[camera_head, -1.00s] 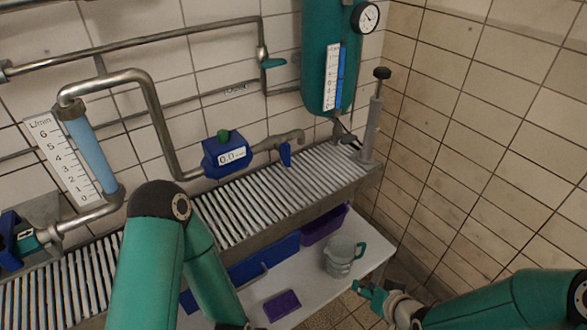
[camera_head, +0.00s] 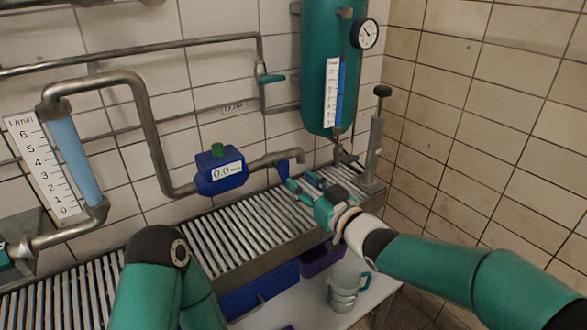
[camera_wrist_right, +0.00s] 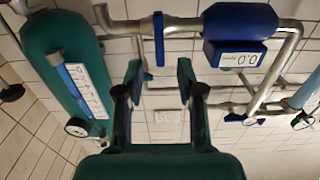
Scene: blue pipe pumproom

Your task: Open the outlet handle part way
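The outlet handle (camera_head: 283,168) is a small blue lever hanging down from the metal outlet pipe (camera_head: 262,162), right of the blue flow meter (camera_head: 220,172), which reads 0.0. In the right wrist view, which is upside down, the handle (camera_wrist_right: 158,38) shows as an upright blue bar ahead of the gripper. My right gripper (camera_head: 304,183) is open and empty, just right of and slightly below the handle in the head view. In the wrist view its two fingers (camera_wrist_right: 160,78) are spread to either side of the handle's line, apart from it. My left gripper is out of view.
A slatted metal grate (camera_head: 235,225) lies below the pipe. A green tank (camera_head: 318,60) and a hand pump (camera_head: 376,135) stand at the right. A grey jug (camera_head: 343,288) stands on the lower shelf. A sight tube (camera_head: 75,165) with a scale is at the left.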

